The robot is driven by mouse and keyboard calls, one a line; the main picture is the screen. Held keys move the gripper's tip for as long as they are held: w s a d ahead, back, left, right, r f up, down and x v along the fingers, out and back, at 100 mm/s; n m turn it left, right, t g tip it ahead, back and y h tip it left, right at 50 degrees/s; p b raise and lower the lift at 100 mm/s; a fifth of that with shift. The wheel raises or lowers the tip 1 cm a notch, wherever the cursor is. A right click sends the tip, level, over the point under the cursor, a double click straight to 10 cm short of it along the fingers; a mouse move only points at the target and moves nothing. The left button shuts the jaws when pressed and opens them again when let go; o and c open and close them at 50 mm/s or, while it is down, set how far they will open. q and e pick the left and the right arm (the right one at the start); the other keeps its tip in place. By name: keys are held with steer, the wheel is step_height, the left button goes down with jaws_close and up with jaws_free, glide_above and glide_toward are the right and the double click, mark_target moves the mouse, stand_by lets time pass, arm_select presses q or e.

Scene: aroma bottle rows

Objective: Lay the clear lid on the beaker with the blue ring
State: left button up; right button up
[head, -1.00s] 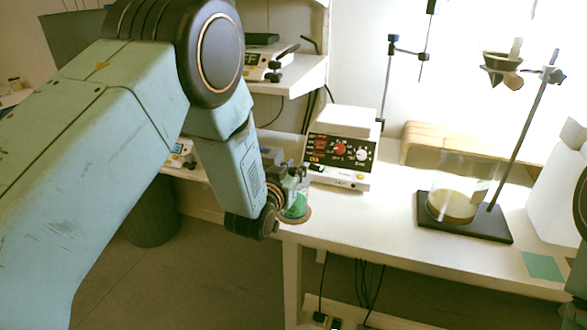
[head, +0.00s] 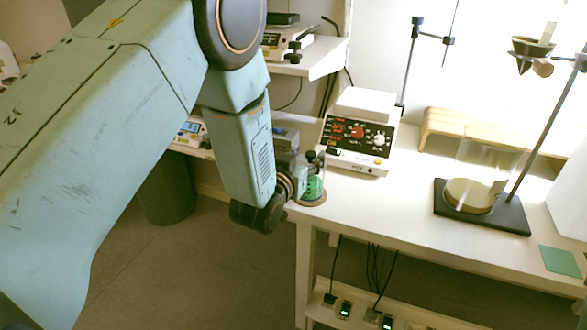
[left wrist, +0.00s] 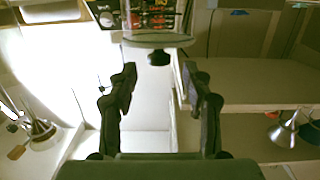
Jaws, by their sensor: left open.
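My left gripper (head: 300,172) is at the near-left corner of the bench, beside a small glass vessel (head: 314,187) with green inside, standing on a round brown mat. In the left wrist view, which appears upside down, my left gripper (left wrist: 158,85) has its fingers apart. A dark knob (left wrist: 158,57) lies beyond the fingertips, at the rim of a glass vessel (left wrist: 155,22) cut off by the frame edge. The knob looks like that of a clear lid; how it sits on the rim I cannot tell. No blue ring is discernible. My right gripper is not in view.
A white hotplate (head: 350,145) stands behind the small vessel. A larger clear vessel (head: 486,165) stands on the black stand base (head: 515,222) at right, near a funnel (head: 530,52). A green square (head: 561,262) lies near the front edge. The middle bench is clear.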

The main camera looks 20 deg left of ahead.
arm_select(q)
steer(key=s+r, duration=0.1)
steer(key=s, duration=0.7)
steer(key=shift+s+a+r, duration=0.15)
steer(key=shift+a, duration=0.1)
steer(key=s+a+f+g, duration=0.1)
steer(key=s+f+g, duration=0.45)
steer(key=f, duration=0.45)
steer(key=s+a+f+g, duration=0.1)
steer(key=s+f+g, duration=0.4)
steer(key=s, duration=1)
steer(key=s+a+f+n+g, duration=0.1)
steer(key=s+f+g, duration=0.5)
steer(key=s+f, duration=0.6)
steer(key=s, duration=0.3)
steer(key=shift+s+y, duration=0.25)
steer(key=shift+y, duration=0.15)
